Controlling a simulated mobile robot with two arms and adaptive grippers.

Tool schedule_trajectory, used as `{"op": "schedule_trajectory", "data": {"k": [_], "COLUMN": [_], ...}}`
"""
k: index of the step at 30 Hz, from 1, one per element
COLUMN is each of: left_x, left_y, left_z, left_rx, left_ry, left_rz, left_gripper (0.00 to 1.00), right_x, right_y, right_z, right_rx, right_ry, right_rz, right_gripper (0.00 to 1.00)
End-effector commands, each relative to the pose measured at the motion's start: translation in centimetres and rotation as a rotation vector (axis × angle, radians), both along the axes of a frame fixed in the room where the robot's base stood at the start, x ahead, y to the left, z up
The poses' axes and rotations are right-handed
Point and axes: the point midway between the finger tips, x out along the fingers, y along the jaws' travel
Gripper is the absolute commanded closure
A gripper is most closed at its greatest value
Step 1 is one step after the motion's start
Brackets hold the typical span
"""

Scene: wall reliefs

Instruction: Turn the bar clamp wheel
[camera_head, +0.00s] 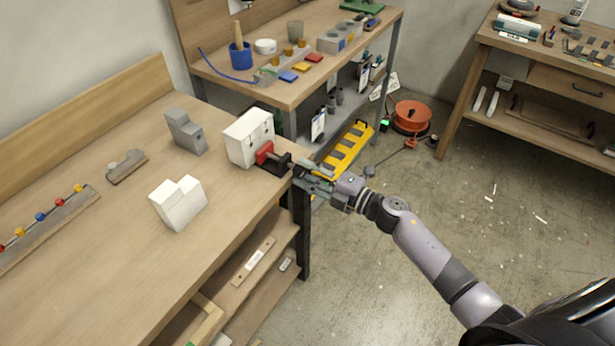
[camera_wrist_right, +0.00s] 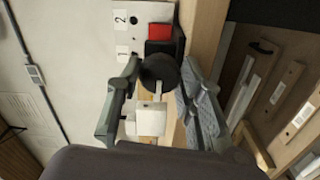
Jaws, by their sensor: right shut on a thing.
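The bar clamp (camera_head: 265,153), with a red jaw and dark body, sits at the bench's right corner against a white box (camera_head: 245,140). Its red part (camera_wrist_right: 168,33) also shows in the right wrist view. The dark round clamp wheel (camera_wrist_right: 160,72) lies between the fingers of my right gripper (camera_head: 303,169), which is shut on it from the bench's outer side. The white box (camera_wrist_right: 128,22) carries labels 1 and 2 in the wrist view. In the head view the gripper mostly hides the wheel. My left gripper is not in view.
A grey stepped block (camera_head: 184,134), a white stepped block (camera_head: 178,203) and a rail with coloured balls (camera_head: 45,226) stand on the bench (camera_head: 110,290). Another bench (camera_head: 290,92) with small parts stands behind. A yellow rack (camera_head: 347,147) and an orange reel (camera_head: 411,115) are beyond the gripper.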

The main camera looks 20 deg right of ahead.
Motion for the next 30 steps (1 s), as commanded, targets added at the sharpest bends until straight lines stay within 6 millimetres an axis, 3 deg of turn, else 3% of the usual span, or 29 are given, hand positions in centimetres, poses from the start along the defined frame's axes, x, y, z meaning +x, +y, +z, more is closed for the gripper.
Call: {"op": "schedule_trajectory", "data": {"k": [18,30], "left_x": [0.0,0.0], "left_y": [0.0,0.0], "left_z": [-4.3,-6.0], "left_rx": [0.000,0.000], "left_ry": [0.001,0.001], "left_rz": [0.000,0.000], "left_gripper": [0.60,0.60], "right_x": [-0.1,-0.1], "right_y": [0.0,0.1], "right_z": [-0.4,-0.3], "right_rx": [-0.461,-0.663], "right_ry": [-0.356,-0.513], "right_rz": [0.002,0.003], "right_gripper": [0.94,0.94]}}
